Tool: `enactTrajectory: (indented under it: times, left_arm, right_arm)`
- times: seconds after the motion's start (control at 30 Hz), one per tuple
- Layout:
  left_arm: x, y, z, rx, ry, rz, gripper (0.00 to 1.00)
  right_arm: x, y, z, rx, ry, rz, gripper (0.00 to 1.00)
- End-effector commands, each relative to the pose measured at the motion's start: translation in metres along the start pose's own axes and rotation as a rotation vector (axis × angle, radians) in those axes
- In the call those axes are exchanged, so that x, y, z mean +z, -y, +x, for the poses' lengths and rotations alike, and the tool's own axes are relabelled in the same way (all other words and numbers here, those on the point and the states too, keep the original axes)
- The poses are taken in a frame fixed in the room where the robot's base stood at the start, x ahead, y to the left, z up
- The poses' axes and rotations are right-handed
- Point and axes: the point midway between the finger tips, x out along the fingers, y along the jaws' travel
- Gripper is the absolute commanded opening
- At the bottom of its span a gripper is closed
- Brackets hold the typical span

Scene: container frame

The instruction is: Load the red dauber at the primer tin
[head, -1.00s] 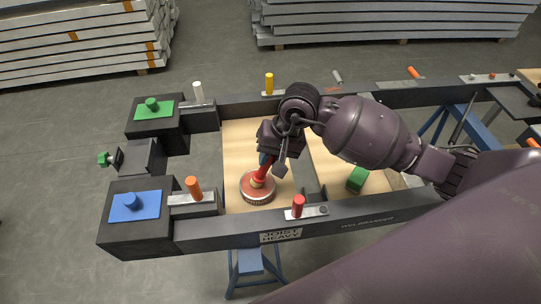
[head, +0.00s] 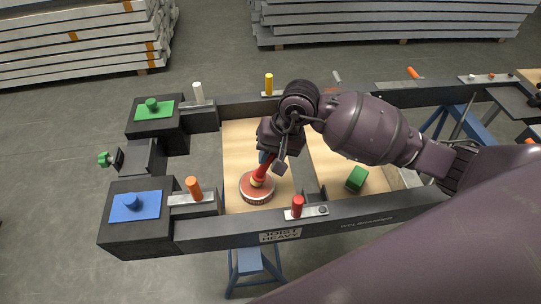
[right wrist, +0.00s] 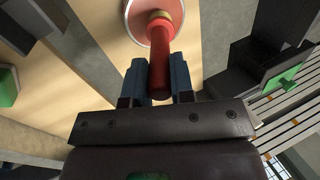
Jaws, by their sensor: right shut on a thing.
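The red dauber (head: 265,167) has a red handle with a yellow collar low down. It stands a little tilted in the round primer tin (head: 247,199), which has a grey wall and a red inside and sits on the pale wooden board. My right gripper (head: 268,158) is shut on the dauber's handle, above the tin. In the right wrist view the red handle (right wrist: 160,45) lies between the two blue fingers (right wrist: 160,78), with the tin (right wrist: 135,15) beyond it. The dauber's lower end is hidden in the tin. My left gripper is not in view.
A dark frame rail (head: 345,224) with a red peg (head: 297,206) runs in front of the tin. At the left are a blue-topped block (head: 150,205) and a green-topped block (head: 165,109).

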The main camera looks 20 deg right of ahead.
Motion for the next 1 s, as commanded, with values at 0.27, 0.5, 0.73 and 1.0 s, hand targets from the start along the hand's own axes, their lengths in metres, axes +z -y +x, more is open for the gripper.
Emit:
enactTrajectory:
  times: [0.27, 0.5, 0.73, 1.0]
  left_arm:
    - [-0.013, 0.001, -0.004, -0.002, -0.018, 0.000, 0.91]
    - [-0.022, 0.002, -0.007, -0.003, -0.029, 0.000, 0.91]
    - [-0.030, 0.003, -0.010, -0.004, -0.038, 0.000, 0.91]
    - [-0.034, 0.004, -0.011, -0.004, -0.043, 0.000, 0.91]
  right_arm:
    - [0.000, 0.008, -0.021, -0.003, -0.006, -0.004, 0.00]
    - [0.000, 0.013, -0.036, -0.003, -0.006, -0.004, 0.00]
    - [0.001, 0.019, -0.050, -0.004, -0.006, -0.003, 0.00]
    - [0.002, 0.021, -0.057, -0.003, -0.004, -0.002, 0.00]
